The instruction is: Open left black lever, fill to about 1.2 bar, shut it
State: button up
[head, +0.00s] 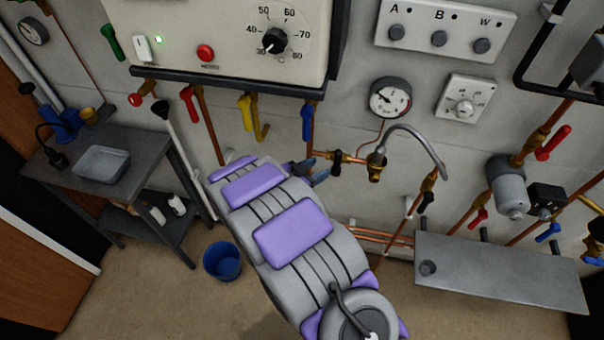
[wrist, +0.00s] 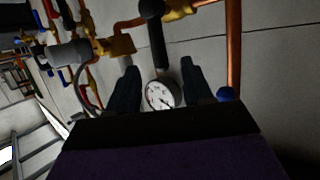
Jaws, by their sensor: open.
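My gripper (head: 312,172) is at the end of my grey and purple arm, by the left brass filling valve (head: 336,157). In the wrist view the open, empty fingers (wrist: 160,82) stand either side of a line to the black lever (wrist: 158,45), which is beyond their tips. A grey hose (head: 415,133) arches to the right valve, with another black lever (head: 426,201).
The boiler (head: 220,40) hangs above, with red (head: 188,103), yellow (head: 247,113) and blue (head: 307,122) levers below it. A grey shelf (head: 500,275) is at lower right. A bench (head: 95,170) and blue bucket (head: 222,260) are at left.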

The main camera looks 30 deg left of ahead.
jog(key=shift+v, duration=2.7)
